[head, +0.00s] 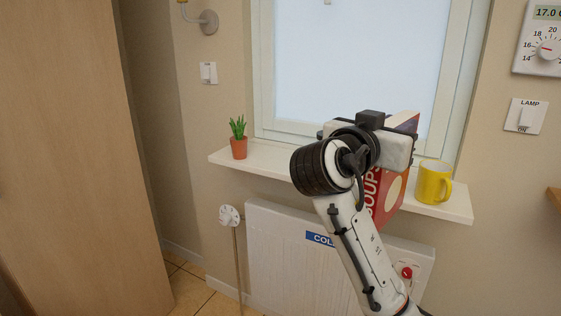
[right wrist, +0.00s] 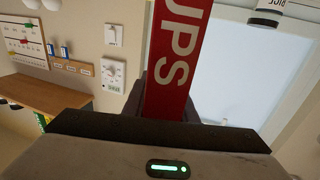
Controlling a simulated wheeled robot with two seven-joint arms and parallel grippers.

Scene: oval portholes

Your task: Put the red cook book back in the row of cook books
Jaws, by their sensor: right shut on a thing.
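The red cook book (head: 391,196), with "SOUPS" on its spine, is at the window sill between the plant and the mug. My right gripper (head: 389,142) is shut on it from above, and my arm hides part of the book. In the right wrist view the book's red spine (right wrist: 177,62) with white letters stands between the fingers. I cannot tell whether the book touches the sill. The row of cook books is not clearly in view. My left gripper is not in view.
A yellow mug (head: 433,182) stands on the sill (head: 268,160) close right of the book. A potted plant (head: 238,142) stands at its left end. A white radiator panel (head: 282,262) is below. A wooden shelf (right wrist: 40,92) shows in the right wrist view.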

